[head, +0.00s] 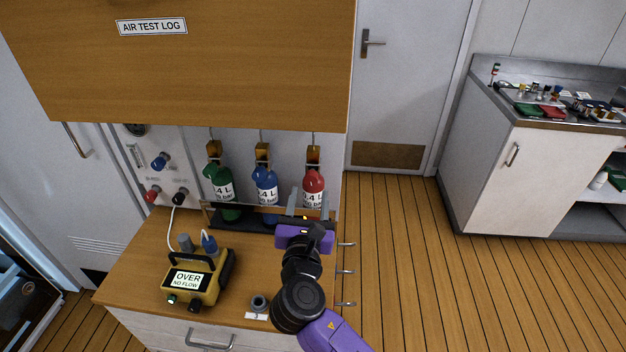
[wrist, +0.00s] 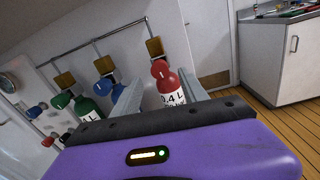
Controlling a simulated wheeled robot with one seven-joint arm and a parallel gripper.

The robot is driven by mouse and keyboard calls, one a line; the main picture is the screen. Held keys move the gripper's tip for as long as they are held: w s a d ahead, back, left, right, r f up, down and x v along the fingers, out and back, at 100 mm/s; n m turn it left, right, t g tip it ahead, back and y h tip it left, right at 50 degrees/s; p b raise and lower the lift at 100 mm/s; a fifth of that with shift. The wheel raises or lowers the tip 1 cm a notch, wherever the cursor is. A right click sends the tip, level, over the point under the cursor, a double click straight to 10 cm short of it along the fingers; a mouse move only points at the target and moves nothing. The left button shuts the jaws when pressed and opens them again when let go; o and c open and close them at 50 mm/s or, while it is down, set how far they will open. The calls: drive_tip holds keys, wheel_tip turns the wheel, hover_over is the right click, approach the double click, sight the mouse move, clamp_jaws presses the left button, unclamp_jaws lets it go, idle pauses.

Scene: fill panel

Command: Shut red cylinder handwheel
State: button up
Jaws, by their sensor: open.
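The red cylinder (head: 314,183) stands at the right end of a row of cylinders in a dark rack, below a brass-coloured block. In the wrist view the red cylinder (wrist: 174,96) shows between my fingers, with its white label partly hidden. Its red handwheel (wrist: 160,69) faces the camera at the cylinder's top. My gripper (head: 308,204) is open in front of the red cylinder, its two grey fingers pointing toward it. The fingers appear apart from the handwheel. In the head view the handwheel is hard to tell from the cylinder.
A blue cylinder (head: 265,184) and a green cylinder (head: 218,182) stand left of the red one. A yellow meter (head: 196,277) reading "OVER NO FLOW" sits on the wooden bench (head: 140,255). A wooden cabinet (head: 190,70) overhangs the rack. Open floor lies right.

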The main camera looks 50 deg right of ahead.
sight(311, 181)
drive_tip(key=p+x, duration=0.1)
drive_tip(key=x, duration=0.6)
drive_tip(key=shift+a, duration=0.1)
drive_tip(key=shift+c, duration=0.2)
clamp_jaws()
